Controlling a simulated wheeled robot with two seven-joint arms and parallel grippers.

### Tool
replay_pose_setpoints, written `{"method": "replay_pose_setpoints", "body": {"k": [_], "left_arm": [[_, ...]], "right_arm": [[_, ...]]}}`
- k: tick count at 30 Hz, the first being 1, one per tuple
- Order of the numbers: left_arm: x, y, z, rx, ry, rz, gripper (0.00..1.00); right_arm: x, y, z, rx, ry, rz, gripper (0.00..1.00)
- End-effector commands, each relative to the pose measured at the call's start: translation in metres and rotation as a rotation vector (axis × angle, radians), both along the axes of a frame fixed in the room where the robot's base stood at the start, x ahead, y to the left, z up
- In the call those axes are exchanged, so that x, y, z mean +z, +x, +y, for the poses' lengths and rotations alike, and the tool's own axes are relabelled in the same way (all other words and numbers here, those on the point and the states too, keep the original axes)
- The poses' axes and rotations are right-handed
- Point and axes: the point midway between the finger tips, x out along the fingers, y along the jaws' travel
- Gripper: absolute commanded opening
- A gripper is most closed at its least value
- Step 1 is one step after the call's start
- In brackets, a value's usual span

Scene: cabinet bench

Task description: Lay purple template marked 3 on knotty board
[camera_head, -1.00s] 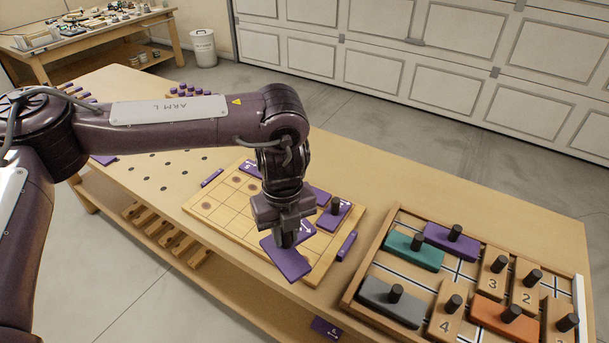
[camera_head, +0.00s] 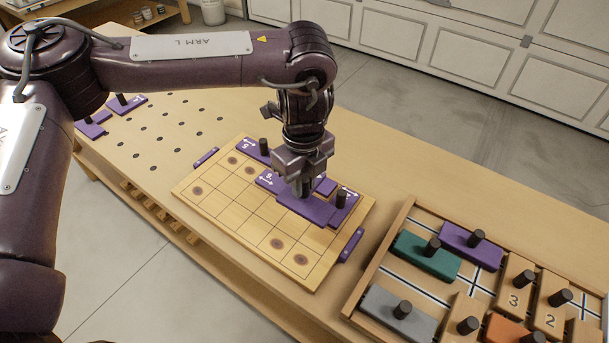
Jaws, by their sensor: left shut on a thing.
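The knotty board (camera_head: 232,216) is a pale wood panel with grid lines and dark round knots, lying on the bench. My left gripper (camera_head: 303,190) is shut on a purple template (camera_head: 310,208) above the far right part of the board. The gripper hides part of this template; I cannot read a 3 on it or tell whether it touches the board. Purple pieces with arrow marks and black knobs lie at the board's far edge (camera_head: 251,146) and right corner (camera_head: 347,203). Another marked purple part (camera_head: 266,179) shows just left of the gripper. My right gripper is out of view.
Narrow purple strips sit at the board's left (camera_head: 206,157) and right (camera_head: 350,245) edges. A wooden tray (camera_head: 377,262) with knobbed coloured and numbered blocks stands at right. More purple pieces (camera_head: 92,128) lie at far left.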

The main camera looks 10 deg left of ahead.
Motion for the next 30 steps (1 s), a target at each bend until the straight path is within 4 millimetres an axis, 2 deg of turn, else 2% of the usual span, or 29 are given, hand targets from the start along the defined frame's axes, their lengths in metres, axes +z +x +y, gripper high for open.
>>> {"method": "replay_pose_setpoints", "body": {"k": [2,5,10,14,30], "left_arm": [[-0.005,0.0,0.0,0.0,0.0,0.0,0.0],[-0.005,0.0,0.0,0.0,0.0,0.0,0.0],[-0.004,0.0,0.0,0.0,0.0,0.0,0.0],[-0.008,0.0,0.0,0.0,0.0,0.0,0.0],[-0.063,0.0,0.0,0.0,0.0,0.001,0.0]], "right_arm": [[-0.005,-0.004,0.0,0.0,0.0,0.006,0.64],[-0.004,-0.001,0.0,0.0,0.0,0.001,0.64],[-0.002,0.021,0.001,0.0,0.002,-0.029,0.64],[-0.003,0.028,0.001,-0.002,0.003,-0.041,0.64],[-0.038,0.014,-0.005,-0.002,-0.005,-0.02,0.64]]}}
